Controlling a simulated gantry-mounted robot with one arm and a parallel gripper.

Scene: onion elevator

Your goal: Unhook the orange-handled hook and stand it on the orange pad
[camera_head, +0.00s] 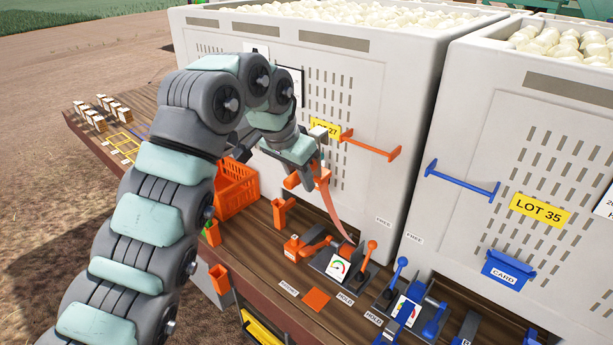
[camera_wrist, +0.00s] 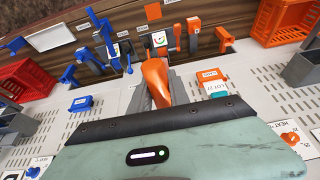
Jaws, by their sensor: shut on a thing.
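My gripper (camera_head: 309,174) is shut on the orange-handled hook (camera_head: 292,181), in front of the LOT 27 crate; its fingertips are mostly hidden. An orange strap (camera_head: 336,210) runs from it down to the orange-levered device (camera_head: 338,266) on the deck.
An orange holder (camera_head: 281,213) and an orange basket (camera_head: 235,188) stand left on the deck. An orange lever (camera_head: 369,250) and a blue lever (camera_head: 397,270) rise right of the pad. The deck's front edge is close to the pad. The LOT 35 crate (camera_head: 470,145) stands at right.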

